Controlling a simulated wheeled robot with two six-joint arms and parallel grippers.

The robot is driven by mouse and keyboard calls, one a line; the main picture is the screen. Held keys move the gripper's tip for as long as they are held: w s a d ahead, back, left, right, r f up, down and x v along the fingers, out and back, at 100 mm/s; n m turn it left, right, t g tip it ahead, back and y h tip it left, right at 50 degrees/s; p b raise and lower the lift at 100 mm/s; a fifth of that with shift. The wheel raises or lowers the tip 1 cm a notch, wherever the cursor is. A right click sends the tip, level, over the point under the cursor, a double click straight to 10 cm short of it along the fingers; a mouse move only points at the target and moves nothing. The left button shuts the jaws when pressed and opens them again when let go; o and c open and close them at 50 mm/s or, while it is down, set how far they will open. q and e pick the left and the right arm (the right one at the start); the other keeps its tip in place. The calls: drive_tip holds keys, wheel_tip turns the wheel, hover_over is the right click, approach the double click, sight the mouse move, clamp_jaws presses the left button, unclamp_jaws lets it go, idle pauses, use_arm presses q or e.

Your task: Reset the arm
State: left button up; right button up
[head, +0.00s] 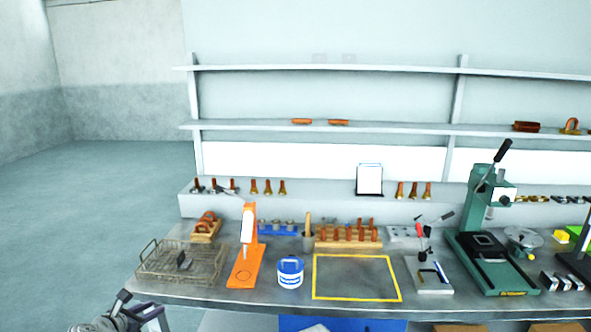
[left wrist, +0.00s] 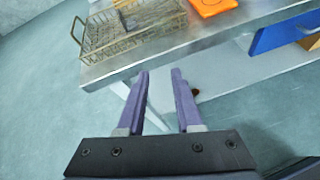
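My left gripper (head: 122,299) is at the lower left of the head view, just off the bench's front left corner. In the left wrist view its two purple fingers (left wrist: 160,76) are spread apart with nothing between them. It hangs in front of the bench edge, apart from the wire mesh basket. The right gripper is not visible in either view.
The workbench (head: 220,290) holds a wire mesh basket (head: 150,272), an orange stand (head: 243,275), a white-and-blue tub (head: 290,272), a yellow-outlined area (head: 357,298) and a green press (head: 480,270). Shelves (head: 400,128) stand behind. Open floor (head: 80,220) lies left.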

use_arm(q)
drive_tip(key=s+d+f+m+g+h, duration=0.1)
drive_tip(key=s+d+f+m+g, duration=0.15)
drive_tip(key=d+m, duration=0.4)
drive_tip(key=s+d+f+m+g, duration=0.1)
drive_tip(key=d+f+m+g, duration=0.15)
drive_tip(key=d+m, duration=0.4)
drive_tip(key=s+d+f+m+g+h, duration=0.1)
drive_tip(key=d+f+m+g, duration=0.2)
drive_tip(key=d, duration=0.6)
drive_tip(key=s+d+f+m+g+y, duration=0.1)
drive_tip(key=s+d+m+g+y, duration=0.1)
drive_tip(key=s+d+m, duration=0.3)
drive_tip(key=s+d+f+m+g+y+p, duration=0.1)
drive_tip(key=s+d+m, duration=0.4)
drive_tip(key=m, duration=0.9)
drive_tip(key=shift+s+d+f+g+y, duration=0.25)
drive_tip(key=shift+s+g+y, duration=0.55)
drive_tip(key=shift+s+y, duration=0.65)
